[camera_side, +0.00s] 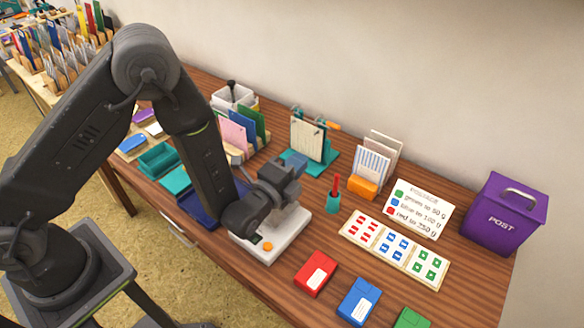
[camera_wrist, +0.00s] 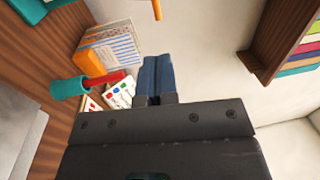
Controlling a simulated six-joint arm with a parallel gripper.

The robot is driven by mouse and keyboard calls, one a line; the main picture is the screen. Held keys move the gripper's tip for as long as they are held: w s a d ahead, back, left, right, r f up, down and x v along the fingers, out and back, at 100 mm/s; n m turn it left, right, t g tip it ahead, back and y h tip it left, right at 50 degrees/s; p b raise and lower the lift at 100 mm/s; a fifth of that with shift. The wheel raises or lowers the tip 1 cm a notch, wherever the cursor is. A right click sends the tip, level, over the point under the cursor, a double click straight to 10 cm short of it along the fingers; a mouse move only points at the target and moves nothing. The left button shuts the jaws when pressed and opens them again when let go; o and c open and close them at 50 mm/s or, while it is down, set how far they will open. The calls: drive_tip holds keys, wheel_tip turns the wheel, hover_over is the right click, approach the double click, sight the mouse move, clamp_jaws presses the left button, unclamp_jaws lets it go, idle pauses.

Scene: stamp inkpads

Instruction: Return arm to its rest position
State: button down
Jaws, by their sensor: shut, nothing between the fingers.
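My gripper (camera_side: 294,164) is held above the desk, over the white scale (camera_side: 285,236), in the side view. In the wrist view my gripper (camera_wrist: 155,74) has its two blue-grey fingers together with nothing between them. My dark grey arm arches in from the left of the side view and hides part of the desk and the blue tray (camera_side: 192,210). Red (camera_side: 316,273), blue (camera_side: 359,301) and green (camera_side: 411,319) inkpads lie along the front edge of the desk; the green one is cut off by the frame.
A teal cup with a red stick (camera_side: 333,202) stands right of my gripper. Behind are an orange holder with envelopes (camera_side: 363,187), a postage sign (camera_side: 418,208) and a purple post box (camera_side: 505,216). A stamp sheet (camera_side: 395,249) lies in front. The wrist view shows a wall shelf (camera_wrist: 268,40).

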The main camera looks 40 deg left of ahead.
drive_tip(key=s+a+r+n+g+h, duration=0.1)
drive_tip(key=s+a+r+n+g, duration=0.3)
drive_tip(key=r, duration=0.3)
drive_tip(key=s+a+r+n+g+h, duration=0.1)
drive_tip(key=a+r+n+g, duration=0.15)
drive_tip(key=r+n, duration=0.4)
drive_tip(key=s+a+r+n+g+y, duration=0.1)
drive_tip(key=s+a+r+n+g, duration=0.1)
drive_tip(key=s, duration=0.8)
drive_tip(key=s+a+r+n+g+y, duration=0.1)
drive_tip(key=s+a+n+g, duration=0.3)
drive_tip(key=s, duration=0.6)
drive_tip(key=shift+a+r+n+g, duration=0.2)
drive_tip(key=shift+r+n+g, duration=0.35)
drive_tip(key=shift+r+n, duration=0.25)
